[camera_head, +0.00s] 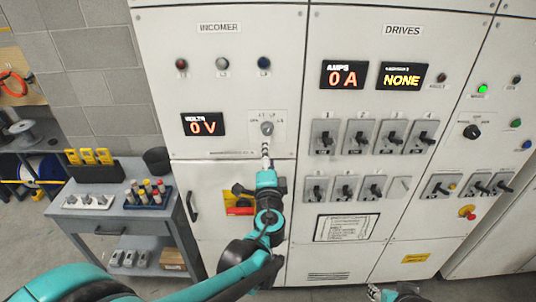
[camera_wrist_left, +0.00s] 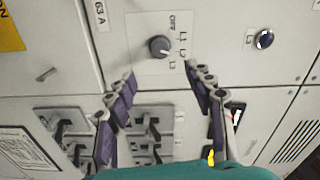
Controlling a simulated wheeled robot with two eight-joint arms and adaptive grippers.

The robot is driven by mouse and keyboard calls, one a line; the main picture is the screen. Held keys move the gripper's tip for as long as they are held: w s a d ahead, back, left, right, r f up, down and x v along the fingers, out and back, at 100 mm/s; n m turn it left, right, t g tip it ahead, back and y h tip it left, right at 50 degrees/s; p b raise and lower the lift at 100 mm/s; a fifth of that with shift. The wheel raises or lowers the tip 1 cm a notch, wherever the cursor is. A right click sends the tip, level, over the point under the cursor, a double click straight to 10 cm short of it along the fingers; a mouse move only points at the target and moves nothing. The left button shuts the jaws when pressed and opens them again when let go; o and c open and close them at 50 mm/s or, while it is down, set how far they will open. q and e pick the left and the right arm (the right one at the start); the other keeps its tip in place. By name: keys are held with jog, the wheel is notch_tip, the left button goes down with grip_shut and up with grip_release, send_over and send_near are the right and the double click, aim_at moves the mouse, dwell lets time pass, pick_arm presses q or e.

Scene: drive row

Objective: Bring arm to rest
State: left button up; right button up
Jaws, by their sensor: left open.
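My left arm reaches up to the incomer panel. Its gripper (camera_head: 266,149) is just below the rotary selector knob (camera_head: 267,128) in the head view. In the left wrist view the gripper (camera_wrist_left: 161,76) has its two purple-padded fingers spread apart with nothing between them. The dark selector knob (camera_wrist_left: 159,46) lies beyond the fingertips, on a plate marked OFF, L1, L2 and L3, and looks apart from them. At the bottom edge of the head view part of my right arm (camera_head: 405,293) shows, mostly cut off, and its jaws cannot be made out.
The volts display (camera_head: 204,123) reads 0 V and the amps display (camera_head: 345,75) reads 0 A. Rows of breaker switches (camera_head: 325,138) stick out on the drives panel. A red and yellow handle (camera_head: 240,207) sits beside my left forearm. A grey cart (camera_head: 90,225) stands at left.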

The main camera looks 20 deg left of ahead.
pick_arm(q)
jog(key=s+a+f+n+g+b, duration=0.3)
jog(key=s+a+f+n+b, duration=0.15)
jog(key=s+f, duration=0.35)
jog(key=s+a+f+n+g+b, duration=0.35)
jog(key=s+f+b, duration=0.2)
jog(key=f, duration=0.35)
jog(key=s+d+f+n+g+h+b, duration=0.4)
jog(key=s+d+f+h+b, duration=0.1)
jog(key=s+f, duration=0.7)
jog(key=d+f+b, duration=0.1)
jog(key=d, duration=0.1)
jog(key=shift+d+n+b, duration=0.3)
jog(key=shift+n+b, duration=0.05)
jog(key=shift+n, duration=0.05)
dwell(1.4)
